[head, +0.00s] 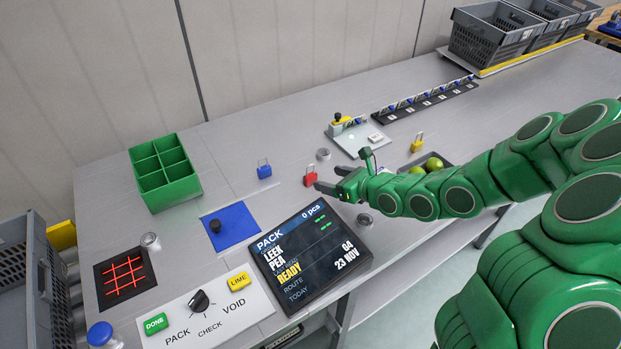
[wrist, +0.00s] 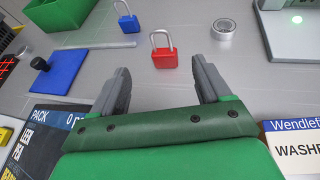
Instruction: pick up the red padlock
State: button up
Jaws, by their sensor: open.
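The red padlock (head: 311,179) stands upright on the grey bench, its metal shackle on top. In the wrist view the red padlock (wrist: 164,57) is ahead of my gripper, roughly between the lines of the two fingers and beyond their tips. My gripper (head: 328,180) is just right of the padlock in the head view. In the wrist view my gripper (wrist: 160,78) has its fingers wide apart with nothing between them.
A blue padlock (head: 264,169) stands left of the red one, and a yellow padlock (head: 417,143) stands to the right. A metal tin (head: 323,154) is behind the red padlock. A display panel (head: 311,250) lies in front. A green compartment box (head: 165,172) stands at left.

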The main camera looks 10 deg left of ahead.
aim_at(314, 171)
jog(key=shift+w+x, duration=0.15)
jog(key=shift+x, duration=1.8)
jog(key=shift+w+x, duration=0.15)
jog(key=shift+x, duration=1.85)
jog(key=shift+d+r, duration=0.15)
jog(key=shift+s, duration=0.1)
jog(key=c, duration=1.2)
jog(key=shift+o, duration=0.2)
jog(key=shift+r, duration=0.3)
jog(key=shift+c, duration=1.1)
notch_tip(314, 171, up, 9)
jog(key=shift+r, duration=0.2)
